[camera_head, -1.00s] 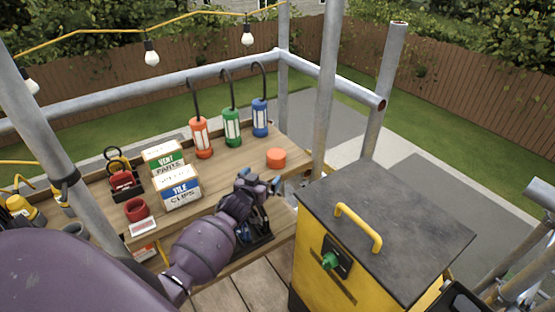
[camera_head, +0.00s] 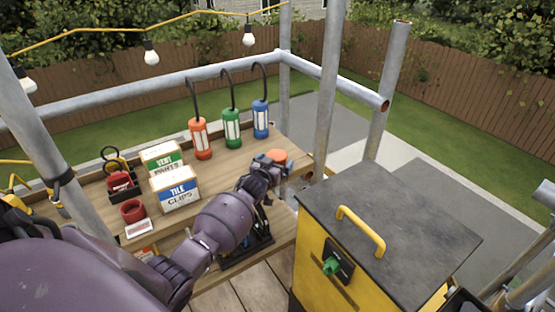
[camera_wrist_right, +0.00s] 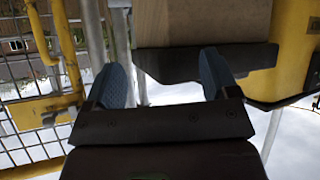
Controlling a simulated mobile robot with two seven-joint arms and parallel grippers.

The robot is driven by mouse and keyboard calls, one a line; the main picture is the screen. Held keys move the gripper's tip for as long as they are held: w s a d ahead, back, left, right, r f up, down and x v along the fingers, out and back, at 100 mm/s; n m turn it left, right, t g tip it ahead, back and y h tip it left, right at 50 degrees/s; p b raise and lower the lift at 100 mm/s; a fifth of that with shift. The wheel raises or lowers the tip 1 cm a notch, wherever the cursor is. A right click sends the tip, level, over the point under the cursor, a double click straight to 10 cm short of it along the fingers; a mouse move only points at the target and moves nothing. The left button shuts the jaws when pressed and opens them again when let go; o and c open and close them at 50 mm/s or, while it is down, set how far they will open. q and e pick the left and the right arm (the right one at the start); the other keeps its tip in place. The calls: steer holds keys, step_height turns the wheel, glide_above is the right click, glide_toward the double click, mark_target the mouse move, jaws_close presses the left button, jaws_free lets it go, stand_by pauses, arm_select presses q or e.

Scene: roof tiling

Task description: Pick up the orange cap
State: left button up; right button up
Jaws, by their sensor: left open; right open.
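The orange cap (camera_head: 276,155) sits on the wooden shelf near its right end, by the metal pole. My left gripper (camera_head: 271,164) is open and right at the cap in the head view, with its fingers covering the cap's lower part. I cannot tell whether the fingers touch the cap or stand around it. My right gripper (camera_wrist_right: 165,80) shows in the right wrist view with its two blue fingers apart and nothing held between them.
A yellow chest with a dark lid (camera_head: 400,235) is at the right. Metal poles (camera_head: 327,90) rise behind.

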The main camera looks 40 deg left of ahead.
arm_select(q)
steer(key=c, duration=1)
